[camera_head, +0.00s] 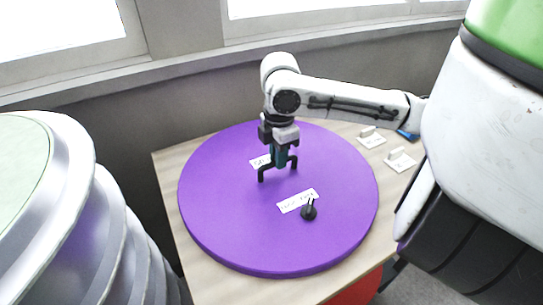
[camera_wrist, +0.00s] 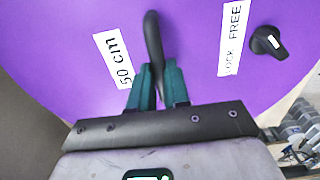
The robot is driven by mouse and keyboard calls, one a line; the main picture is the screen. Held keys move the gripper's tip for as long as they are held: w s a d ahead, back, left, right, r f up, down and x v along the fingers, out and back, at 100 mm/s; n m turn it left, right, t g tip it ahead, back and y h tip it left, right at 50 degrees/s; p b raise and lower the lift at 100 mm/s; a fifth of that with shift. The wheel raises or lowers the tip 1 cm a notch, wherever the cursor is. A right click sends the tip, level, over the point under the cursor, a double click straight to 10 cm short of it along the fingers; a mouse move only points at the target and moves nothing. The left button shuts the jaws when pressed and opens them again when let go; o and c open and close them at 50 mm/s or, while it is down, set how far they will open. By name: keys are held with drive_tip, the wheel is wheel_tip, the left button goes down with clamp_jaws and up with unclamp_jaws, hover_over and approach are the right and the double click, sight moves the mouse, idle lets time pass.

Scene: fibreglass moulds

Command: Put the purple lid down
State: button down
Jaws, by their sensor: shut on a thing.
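The purple lid (camera_head: 230,220) is a large round disc over the wooden table in the head view, and it fills much of the wrist view (camera_wrist: 200,40). It has a black bar handle (camera_head: 262,175), a black knob (camera_head: 309,212), and white labels reading "50 cm" (camera_wrist: 113,59) and "LOCK FREE" (camera_wrist: 234,38). My gripper (camera_head: 281,163) is above the lid with its teal fingers shut on the handle, which runs between them in the wrist view (camera_wrist: 153,40). Whether the lid touches the table is hard to tell; its underside is hidden.
The wooden table (camera_head: 172,185) shows around the lid's edge. Two small white labelled pieces (camera_head: 370,138) (camera_head: 400,160) sit at its right side, near a blue item (camera_head: 408,135). A red object (camera_head: 358,290) shows below the table's front. A wall and windows stand behind.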

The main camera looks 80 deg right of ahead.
drive_tip(key=c, duration=1.1)
unclamp_jaws()
